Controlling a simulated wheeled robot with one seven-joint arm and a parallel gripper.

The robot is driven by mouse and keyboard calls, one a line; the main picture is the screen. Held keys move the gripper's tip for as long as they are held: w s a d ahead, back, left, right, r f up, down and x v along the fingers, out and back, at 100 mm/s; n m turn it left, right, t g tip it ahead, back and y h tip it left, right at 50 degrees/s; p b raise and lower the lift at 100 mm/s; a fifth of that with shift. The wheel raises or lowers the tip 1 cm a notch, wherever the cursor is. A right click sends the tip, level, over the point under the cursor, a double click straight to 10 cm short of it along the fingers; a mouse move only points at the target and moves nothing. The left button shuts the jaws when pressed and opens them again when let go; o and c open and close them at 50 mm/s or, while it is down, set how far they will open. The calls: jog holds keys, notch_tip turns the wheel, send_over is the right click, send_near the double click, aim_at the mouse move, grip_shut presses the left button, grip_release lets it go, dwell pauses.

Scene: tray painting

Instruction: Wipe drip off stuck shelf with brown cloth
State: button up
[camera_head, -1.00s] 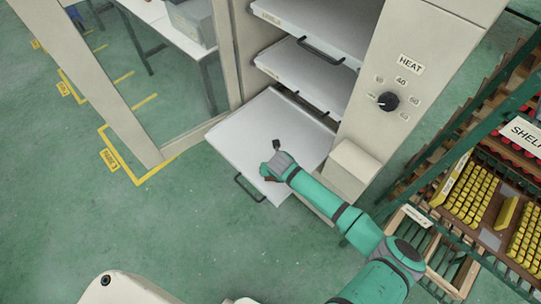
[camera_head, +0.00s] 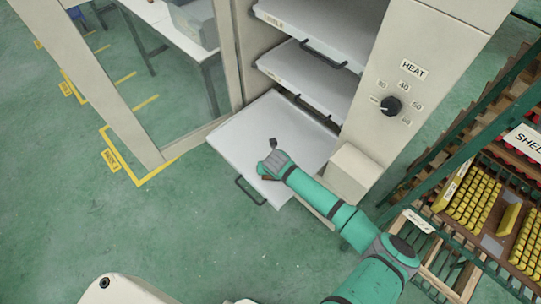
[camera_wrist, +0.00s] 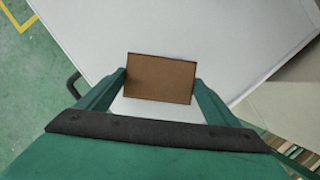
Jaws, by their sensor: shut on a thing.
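The pulled-out white shelf (camera_head: 245,133) juts from the open cabinet, with a black handle on its front edge. It also fills much of the wrist view (camera_wrist: 230,40). My gripper (camera_head: 268,168) is over the front part of this shelf. In the wrist view my gripper (camera_wrist: 160,88) is shut on the brown cloth (camera_wrist: 160,78), a flat brown rectangle between the two green fingers. I cannot tell whether the cloth touches the shelf. No drip shows on the visible shelf surface; the cloth and gripper hide part of it.
Two more shelves (camera_head: 305,68) sit inside the cabinet above. The cabinet door (camera_head: 115,85) stands open at left. A heat dial (camera_head: 390,104) is on the cabinet's right side. A rack (camera_head: 485,200) with yellow pieces stands at right. The green floor in front is clear.

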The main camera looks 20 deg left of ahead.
jog(key=shift+w+a, duration=0.2)
jog(key=shift+a, duration=0.4)
jog(key=shift+w+a, duration=0.2)
jog(key=shift+a, duration=0.35)
jog(key=shift+w+a+r, duration=0.1)
jog(key=shift+a+r, duration=0.05)
jog(key=shift+r, duration=1.25)
notch_tip(320, 180, up, 2)
jog(key=shift+r, duration=1.6)
jog(key=shift+d, duration=0.25)
jog(key=shift+a, duration=0.1)
jog(key=shift+a, duration=0.1)
